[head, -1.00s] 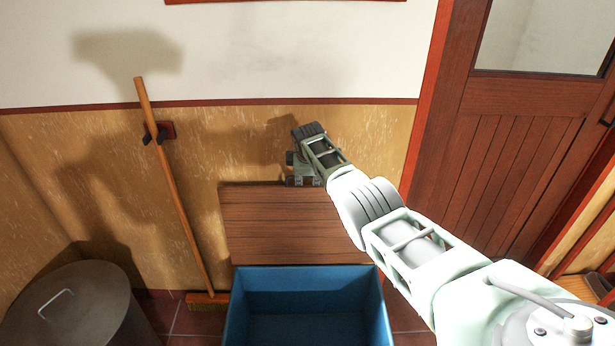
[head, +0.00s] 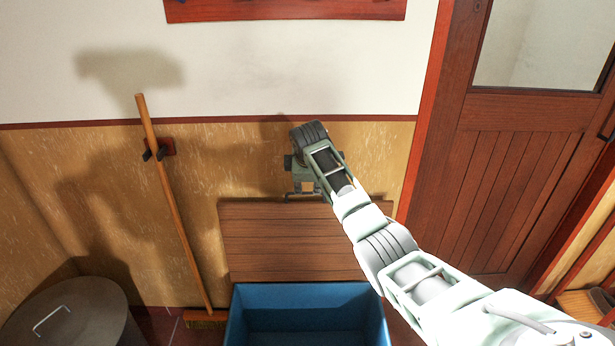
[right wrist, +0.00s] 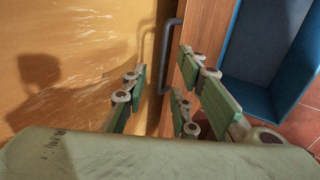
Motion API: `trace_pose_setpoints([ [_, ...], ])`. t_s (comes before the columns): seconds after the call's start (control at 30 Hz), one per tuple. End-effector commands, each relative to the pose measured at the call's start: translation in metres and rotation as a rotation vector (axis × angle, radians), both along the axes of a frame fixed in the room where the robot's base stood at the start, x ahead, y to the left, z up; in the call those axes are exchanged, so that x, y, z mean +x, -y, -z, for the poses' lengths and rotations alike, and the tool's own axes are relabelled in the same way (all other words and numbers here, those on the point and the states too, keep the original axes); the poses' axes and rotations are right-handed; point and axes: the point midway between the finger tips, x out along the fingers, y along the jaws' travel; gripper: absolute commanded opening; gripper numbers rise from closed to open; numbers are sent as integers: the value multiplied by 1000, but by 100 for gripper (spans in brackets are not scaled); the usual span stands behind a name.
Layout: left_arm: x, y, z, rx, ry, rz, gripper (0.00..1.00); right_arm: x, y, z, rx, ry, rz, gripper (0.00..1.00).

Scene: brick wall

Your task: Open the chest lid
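The chest is a blue box (head: 236,316) with its inside showing at the bottom of the head view. Its brown wooden lid (head: 290,242) is raised at the back, near the wall; the blue box also shows in the right wrist view (right wrist: 232,66). A dark grey bar handle (right wrist: 170,62) stands out from the lid's edge in the right wrist view. My right gripper (head: 303,192) is at the lid's top edge. In the right wrist view its green-padded fingers (right wrist: 160,98) are spread, with the handle between them, not clamped. My left gripper is out of view.
A broom (head: 172,200) hangs on the wall to the left. A round grey bin (head: 85,318) stands at the lower left. A wooden door (head: 510,190) is on the right. The wall is close behind the lid.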

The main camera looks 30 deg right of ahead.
Motion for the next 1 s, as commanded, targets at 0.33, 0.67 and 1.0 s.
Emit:
trace_pose_setpoints([
  [0.33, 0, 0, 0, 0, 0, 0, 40, -16, -9, -33, 0, 2, 0, 26],
  [0.67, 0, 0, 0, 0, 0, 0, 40, -16, -10, -35, 0, 2, 0, 26],
  [1.0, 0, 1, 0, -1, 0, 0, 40, -23, -18, -20, 7, -2, 6, 26],
])
